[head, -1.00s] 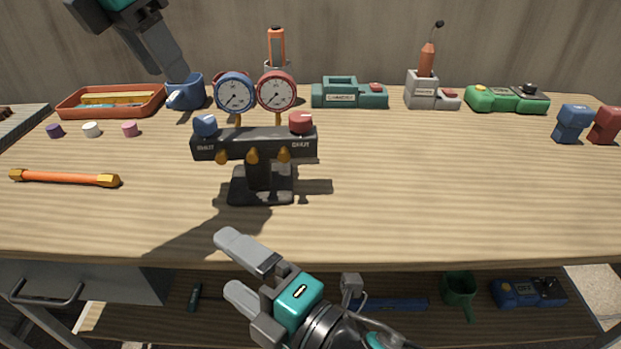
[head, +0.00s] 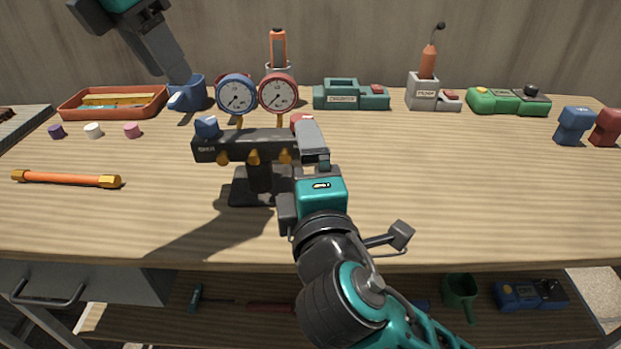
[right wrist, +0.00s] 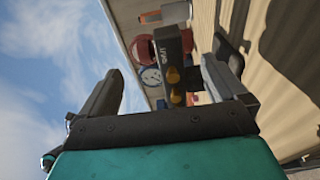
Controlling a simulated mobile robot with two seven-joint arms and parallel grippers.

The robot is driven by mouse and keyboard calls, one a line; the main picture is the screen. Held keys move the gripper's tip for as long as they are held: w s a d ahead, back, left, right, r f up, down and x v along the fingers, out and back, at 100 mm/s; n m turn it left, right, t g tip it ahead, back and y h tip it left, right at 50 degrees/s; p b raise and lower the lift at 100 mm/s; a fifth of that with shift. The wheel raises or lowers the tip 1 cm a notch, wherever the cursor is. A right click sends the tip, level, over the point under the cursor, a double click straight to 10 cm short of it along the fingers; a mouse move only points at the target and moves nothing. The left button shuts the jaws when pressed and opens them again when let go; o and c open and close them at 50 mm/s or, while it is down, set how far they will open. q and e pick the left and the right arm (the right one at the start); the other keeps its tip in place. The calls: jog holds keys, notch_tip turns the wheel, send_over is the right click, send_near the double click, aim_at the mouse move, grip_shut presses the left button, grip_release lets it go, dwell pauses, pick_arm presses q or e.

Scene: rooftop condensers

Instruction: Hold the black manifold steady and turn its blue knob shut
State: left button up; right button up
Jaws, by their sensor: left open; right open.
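The black manifold (head: 238,146) stands upright on the bench, on a dark foot, with a blue gauge (head: 237,93) and a red gauge (head: 278,93) above it. Its blue knob (head: 207,126) is at the left end, with nothing touching it. The red knob (head: 299,120) at the right end is partly hidden by my right gripper (head: 312,140). That gripper is open; in the right wrist view the manifold (right wrist: 169,58) shows beyond and between its fingers. I cannot tell whether they touch. My left gripper (head: 178,72) is open, up at the left, before the blue mug (head: 188,94).
An orange tray (head: 70,108) stands at the back left. An orange rod (head: 66,179) lies at the front left. Small caps (head: 93,130) lie behind it. A green charger (head: 350,97) and a pump (head: 423,92) line the back.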

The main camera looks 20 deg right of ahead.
aim_at(258, 140)
jog(key=w, duration=0.6)
jog(key=w+d, duration=0.1)
jog(key=w, duration=0.2)
jog(key=shift+w, duration=0.4)
jog(key=shift+c, duration=0.5)
